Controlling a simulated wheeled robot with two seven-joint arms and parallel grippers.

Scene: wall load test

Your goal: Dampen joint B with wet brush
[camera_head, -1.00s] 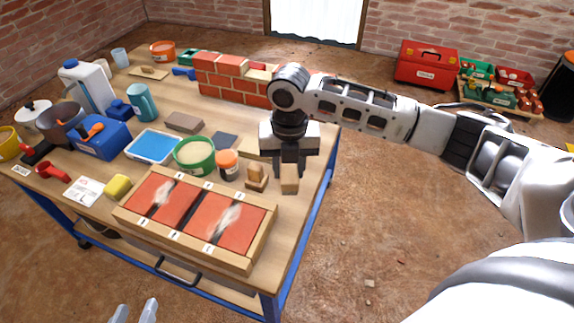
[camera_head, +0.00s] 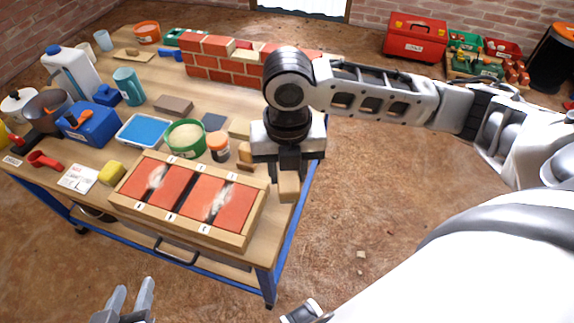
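A shallow wooden frame (camera_head: 187,232) on the workbench holds red panels (camera_head: 173,188) with joints between them. The label letters are too small to read, so I cannot tell which joint is B. My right gripper (camera_head: 288,176) points down beside the frame's right end, shut on a tan wooden block (camera_head: 288,187). I cannot tell whether this is the brush; no bristles show. My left gripper (camera_head: 131,297) is low in front of the bench, its fingers apart and empty.
Behind the frame stand a green-rimmed bowl (camera_head: 186,137), an orange-white jar (camera_head: 218,147), a blue tray (camera_head: 144,130) and a small wooden piece (camera_head: 246,155). A brick wall section (camera_head: 222,66) stands further back. A yellow sponge (camera_head: 111,173) lies left of the frame.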

